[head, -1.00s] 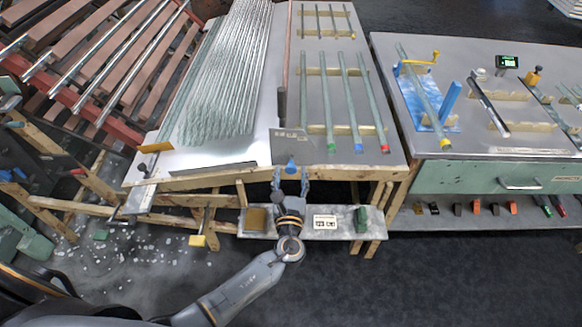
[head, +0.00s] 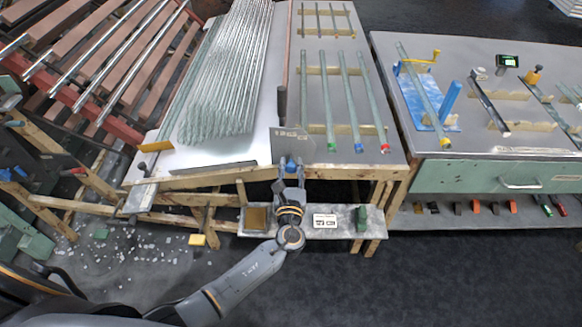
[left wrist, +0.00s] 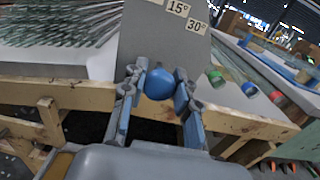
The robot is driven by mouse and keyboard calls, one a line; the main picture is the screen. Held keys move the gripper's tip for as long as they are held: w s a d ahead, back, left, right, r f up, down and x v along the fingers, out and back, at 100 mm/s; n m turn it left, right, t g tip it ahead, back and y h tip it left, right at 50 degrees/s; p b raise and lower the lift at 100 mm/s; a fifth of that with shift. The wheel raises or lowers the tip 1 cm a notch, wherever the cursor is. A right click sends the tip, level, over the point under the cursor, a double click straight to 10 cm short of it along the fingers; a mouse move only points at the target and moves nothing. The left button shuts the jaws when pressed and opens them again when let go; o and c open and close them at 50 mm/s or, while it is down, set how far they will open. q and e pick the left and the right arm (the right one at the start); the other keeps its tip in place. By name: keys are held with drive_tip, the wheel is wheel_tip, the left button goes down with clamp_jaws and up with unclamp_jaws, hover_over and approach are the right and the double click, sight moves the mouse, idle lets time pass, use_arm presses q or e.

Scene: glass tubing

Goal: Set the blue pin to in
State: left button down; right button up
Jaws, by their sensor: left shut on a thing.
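The blue pin shows as a round blue knob (left wrist: 159,83) in the left wrist view, at the lower part of a grey plate marked 15° and 30° (left wrist: 164,42). In the head view the plate (head: 291,145) stands at the front edge of the middle table, and the blue pin (head: 290,162) is small below it. My left gripper (head: 290,168) reaches up from below, and its fingers (left wrist: 157,90) lie on both sides of the knob, shut on it. How far the pin sits in the plate is hidden. My right gripper is not in view.
Glass tubes with green, blue and red ends (head: 345,110) lie on the table right of the plate. A bundle of clear tubes (head: 225,80) lies to the left. A wooden rail (head: 215,180) runs along the front edge, with a low shelf (head: 345,223) below.

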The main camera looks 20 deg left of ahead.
use_arm(q)
drive_tip(key=x, duration=0.2)
drive_tip(key=shift+w+a+b, duration=0.1)
drive_tip(key=shift+w+b, duration=0.15)
drive_tip(key=shift+b, duration=0.15)
drive_tip(key=shift+r, duration=0.1)
drive_tip(key=c, duration=1)
unclamp_jaws()
drive_tip(key=v, duration=1.2)
